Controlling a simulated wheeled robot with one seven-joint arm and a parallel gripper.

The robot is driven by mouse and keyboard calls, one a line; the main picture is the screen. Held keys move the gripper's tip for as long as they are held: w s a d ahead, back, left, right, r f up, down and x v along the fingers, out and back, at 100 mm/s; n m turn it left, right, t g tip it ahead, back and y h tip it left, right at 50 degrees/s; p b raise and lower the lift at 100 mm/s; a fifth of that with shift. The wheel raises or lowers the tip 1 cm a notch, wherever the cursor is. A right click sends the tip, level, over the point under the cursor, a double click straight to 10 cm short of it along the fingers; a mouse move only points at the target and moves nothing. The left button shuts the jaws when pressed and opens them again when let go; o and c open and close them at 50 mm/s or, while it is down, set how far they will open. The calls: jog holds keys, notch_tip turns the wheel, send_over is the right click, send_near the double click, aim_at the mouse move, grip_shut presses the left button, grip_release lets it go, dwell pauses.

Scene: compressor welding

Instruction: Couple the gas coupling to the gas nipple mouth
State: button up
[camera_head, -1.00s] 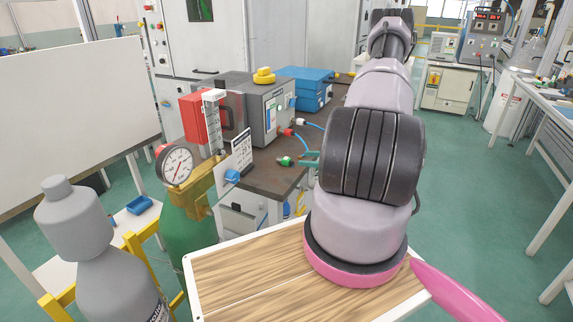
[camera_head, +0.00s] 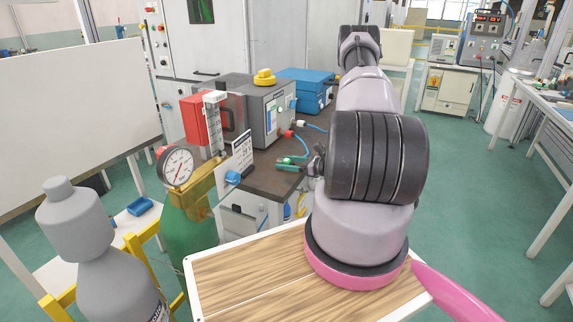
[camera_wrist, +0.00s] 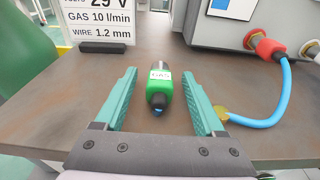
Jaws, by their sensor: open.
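The gas coupling (camera_wrist: 160,90) is a green cylinder with a "GAS" label and a dark end with a blue tip facing the wrist camera. It appears at or just above the brown bench top. My gripper (camera_wrist: 159,74) is open, with one teal finger on each side of the coupling and visible gaps between. In the head view my gripper (camera_head: 291,166) is at the bench's front edge, and the coupling is mostly hidden there. A red fitting (camera_wrist: 268,48) with a blue hose and a pale fitting (camera_wrist: 309,49) are on the grey machine. I cannot tell which is the gas nipple mouth.
The grey machine (camera_head: 272,115) stands on the bench behind the gripper. A settings card (camera_wrist: 97,20) stands at the left. The blue hose (camera_wrist: 270,121) loops down to the bench at right. A gauge (camera_head: 177,166) on a cylinder stands at front left.

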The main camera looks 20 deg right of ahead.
aim_at(286, 160)
jog(key=shift+w+a, duration=0.1)
jog(key=shift+w, duration=0.05)
grip_shut()
notch_tip(286, 160, up, 10)
dwell(0.7)
